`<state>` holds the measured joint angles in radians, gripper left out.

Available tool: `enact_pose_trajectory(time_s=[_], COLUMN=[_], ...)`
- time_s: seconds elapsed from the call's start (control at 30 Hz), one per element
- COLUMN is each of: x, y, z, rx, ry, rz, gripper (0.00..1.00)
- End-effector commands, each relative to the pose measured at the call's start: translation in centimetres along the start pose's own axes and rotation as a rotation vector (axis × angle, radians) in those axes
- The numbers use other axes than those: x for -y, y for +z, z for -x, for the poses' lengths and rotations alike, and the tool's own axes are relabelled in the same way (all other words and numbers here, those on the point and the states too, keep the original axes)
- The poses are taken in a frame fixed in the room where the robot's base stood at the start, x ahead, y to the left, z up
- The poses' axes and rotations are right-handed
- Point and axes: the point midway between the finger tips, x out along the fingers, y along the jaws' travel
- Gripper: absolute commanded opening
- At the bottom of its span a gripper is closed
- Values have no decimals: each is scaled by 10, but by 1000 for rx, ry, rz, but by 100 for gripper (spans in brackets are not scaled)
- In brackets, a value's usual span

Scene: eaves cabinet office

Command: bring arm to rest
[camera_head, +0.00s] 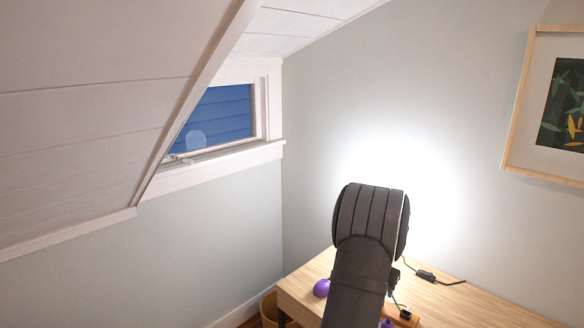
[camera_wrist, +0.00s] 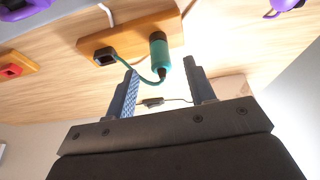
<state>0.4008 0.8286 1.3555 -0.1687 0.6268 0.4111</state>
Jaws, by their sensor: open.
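My gripper (camera_wrist: 160,66) shows in the wrist view with its two blue-grey fingers spread apart and nothing clearly held between them. The cable runs to a black plug (camera_wrist: 104,56) at the block. I cannot tell how far the fingers are from the cable. In the head view my dark arm stands over the desk (camera_head: 480,300) and hides the gripper and part of the desk top.
A purple object (camera_head: 321,288) sits on the desk left of my arm. A black cord with an inline switch (camera_head: 427,276) lies on the right. A red piece (camera_wrist: 10,71) shows in the wrist view. The sloped ceiling (camera_head: 90,110) is at left.

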Motion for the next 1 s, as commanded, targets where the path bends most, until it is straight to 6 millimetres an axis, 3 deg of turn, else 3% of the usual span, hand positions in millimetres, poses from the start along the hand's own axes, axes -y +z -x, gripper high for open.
enact_pose_trajectory(time_s=[0.7, 1.0], x=[0, 0], y=[0, 1], z=[137, 72], rx=[-3, 5], ry=[-2, 2], rz=[0, 0], gripper=[50, 50])
